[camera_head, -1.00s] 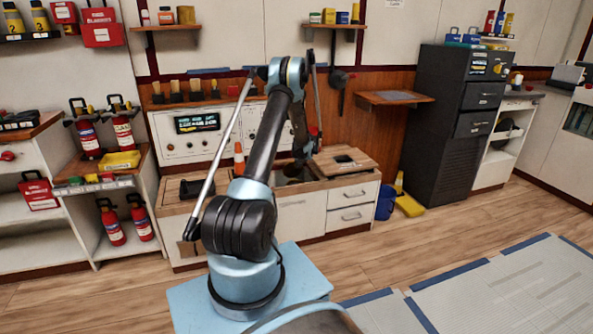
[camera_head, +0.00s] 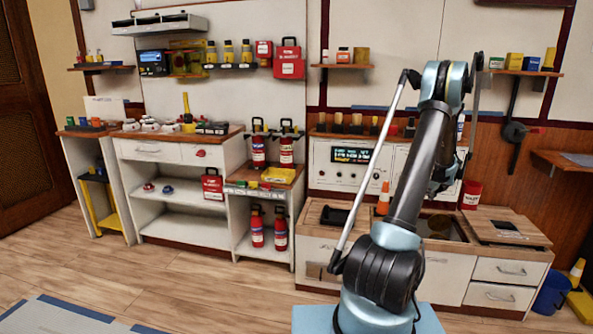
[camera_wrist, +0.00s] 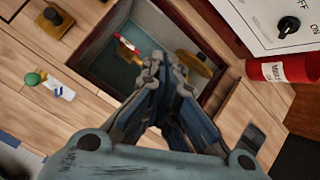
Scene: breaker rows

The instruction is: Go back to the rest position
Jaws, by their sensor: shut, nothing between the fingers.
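My gripper (camera_wrist: 165,75) shows in the wrist view with its fingers closed together and nothing between them. It points down over a square recess (camera_wrist: 101,68) in the wooden counter. In the head view my arm stands raised and bent in front of the counter (camera_head: 320,228), and the gripper end is largely hidden behind the arm links. Inside the recess are a red-handled item (camera_wrist: 127,48) and a round brownish disc (camera_wrist: 194,63), both apart from the fingers as far as I can see.
A red canister (camera_head: 471,194) stands at the counter's back, also seen in the wrist view (camera_wrist: 283,69). An orange cone (camera_head: 383,198) is beside my arm. A knob panel (camera_wrist: 288,25) is close by. Shelves with fire extinguishers (camera_head: 257,228) stand left. The floor (camera_head: 130,260) at left is open.

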